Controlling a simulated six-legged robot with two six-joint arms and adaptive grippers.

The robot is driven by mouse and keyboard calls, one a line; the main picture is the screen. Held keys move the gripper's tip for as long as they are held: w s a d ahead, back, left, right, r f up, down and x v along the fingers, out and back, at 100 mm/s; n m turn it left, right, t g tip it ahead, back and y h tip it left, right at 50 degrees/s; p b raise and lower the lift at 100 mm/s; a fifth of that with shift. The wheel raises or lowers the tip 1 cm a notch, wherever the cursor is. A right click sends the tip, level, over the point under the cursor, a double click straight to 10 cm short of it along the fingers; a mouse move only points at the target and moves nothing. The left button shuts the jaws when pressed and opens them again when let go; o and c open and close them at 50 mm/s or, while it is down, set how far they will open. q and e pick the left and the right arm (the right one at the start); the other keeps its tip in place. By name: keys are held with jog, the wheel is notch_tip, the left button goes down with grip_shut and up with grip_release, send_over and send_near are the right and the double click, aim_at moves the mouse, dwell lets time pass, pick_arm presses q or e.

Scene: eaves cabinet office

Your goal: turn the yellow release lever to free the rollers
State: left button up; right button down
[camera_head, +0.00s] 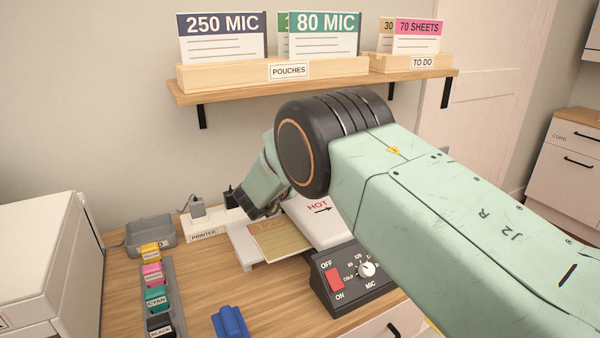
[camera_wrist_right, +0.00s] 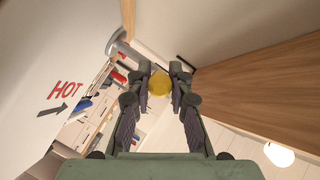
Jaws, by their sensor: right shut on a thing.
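A round yellow knob (camera_wrist_right: 159,84), which looks like the end of the release lever, sits between the fingers of my right gripper (camera_wrist_right: 160,76) in the right wrist view. The fingers are shut on it from both sides. The white laminator (camera_head: 314,212), marked HOT with an arrow, stands on the bench in the head view, partly behind my right arm. A tan sheet (camera_head: 280,241) sticks out of its near left side. The lever is not visible in the head view. My left gripper is not in view.
A dark control box (camera_head: 352,278) with a red switch and a dial stands in front of the laminator. A cartridge row (camera_head: 154,290), grey tray (camera_head: 151,233) and blue object (camera_head: 230,321) lie to the left. A pouch shelf (camera_head: 310,85) hangs above.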

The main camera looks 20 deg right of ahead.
jog(key=shift+w+d+r, duration=0.1)
jog(key=shift+d+r, duration=0.05)
jog(key=shift+r, duration=0.15)
jog(key=c, duration=1.6)
grip_release()
jog(key=o, duration=0.4)
jog(key=shift+f, duration=0.2)
jog(key=shift+s+a, duration=0.35)
jog(key=shift+a, duration=0.15)
jog(key=v, duration=0.6)
jog(key=shift+s+r, duration=0.15)
jog(key=shift+s, duration=0.05)
jog(key=shift+a, duration=0.15)
